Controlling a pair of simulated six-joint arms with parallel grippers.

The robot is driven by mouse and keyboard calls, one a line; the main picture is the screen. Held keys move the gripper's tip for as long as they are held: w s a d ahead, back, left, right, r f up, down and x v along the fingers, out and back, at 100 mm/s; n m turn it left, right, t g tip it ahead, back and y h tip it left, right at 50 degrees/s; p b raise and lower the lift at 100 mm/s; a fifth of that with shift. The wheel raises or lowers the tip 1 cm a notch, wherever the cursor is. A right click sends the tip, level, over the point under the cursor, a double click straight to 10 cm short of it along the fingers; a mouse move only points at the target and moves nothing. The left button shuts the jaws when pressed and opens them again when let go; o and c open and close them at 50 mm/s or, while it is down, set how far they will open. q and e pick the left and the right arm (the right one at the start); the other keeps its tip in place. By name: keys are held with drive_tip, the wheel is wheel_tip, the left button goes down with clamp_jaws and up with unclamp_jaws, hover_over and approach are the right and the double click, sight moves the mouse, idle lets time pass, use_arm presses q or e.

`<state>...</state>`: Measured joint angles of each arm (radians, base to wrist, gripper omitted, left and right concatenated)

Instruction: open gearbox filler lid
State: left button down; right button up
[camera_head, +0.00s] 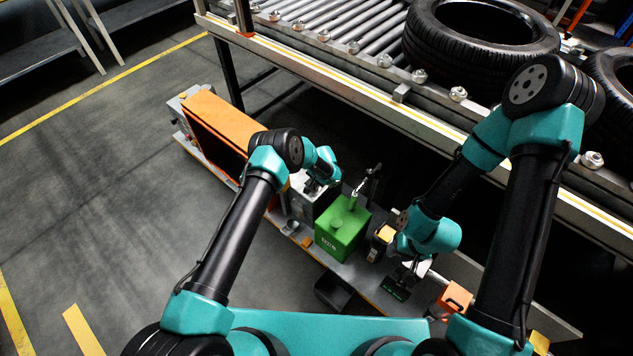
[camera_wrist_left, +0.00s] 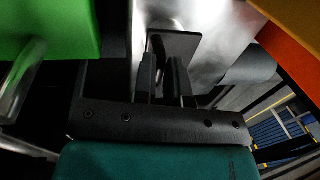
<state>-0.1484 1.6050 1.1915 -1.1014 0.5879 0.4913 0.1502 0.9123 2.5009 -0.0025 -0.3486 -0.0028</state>
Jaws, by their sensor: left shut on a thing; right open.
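The silver-grey gearbox (camera_head: 302,203) stands between the orange housing and the green can in the head view. My left gripper (camera_head: 313,185) is over its top, with its tips mostly hidden by my own wrist. In the left wrist view the two dark fingers (camera_wrist_left: 165,75) are close together at a dark flat plate (camera_wrist_left: 178,44), which looks like the filler lid, in front of shiny metal. The gripper is shut on it; how far the lid is raised cannot be told. My right gripper (camera_head: 408,268) is open, low beside the right end of the bench.
A green can (camera_head: 340,232) with a metal spout stands right of the gearbox; it is also close in the left wrist view (camera_wrist_left: 55,30). An orange housing (camera_head: 215,125) lies to the left. The conveyor (camera_head: 340,88) with tyres (camera_head: 480,40) runs behind. Floor at left is clear.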

sight(309, 182)
use_arm(q)
drive_tip(key=shift+w+a+r+h, duration=0.15)
drive_tip(key=shift+r+h, duration=0.05)
drive_tip(key=shift+h, duration=0.1)
drive_tip(key=shift+w+a+r+g+h, duration=0.3)
drive_tip(key=shift+a+r+g+h, duration=0.05)
drive_tip(key=shift+g+h, duration=0.25)
drive_tip(key=shift+w+a+r+g+h, duration=0.25)
drive_tip(key=shift+a+r+g+h, duration=0.1)
drive_tip(key=shift+g+h, duration=0.2)
drive_tip(key=shift+w+a+r+g+h, duration=0.25)
drive_tip(key=shift+w+a+g+h, duration=0.25)
drive_tip(key=shift+a+g+h, duration=0.4)
drive_tip(key=shift+w+r+h, duration=0.1)
drive_tip(key=shift+w+h, duration=0.05)
drive_tip(key=shift+h, duration=0.3)
drive_tip(key=c, duration=1.2)
unclamp_jaws()
drive_tip(key=shift+o, duration=0.2)
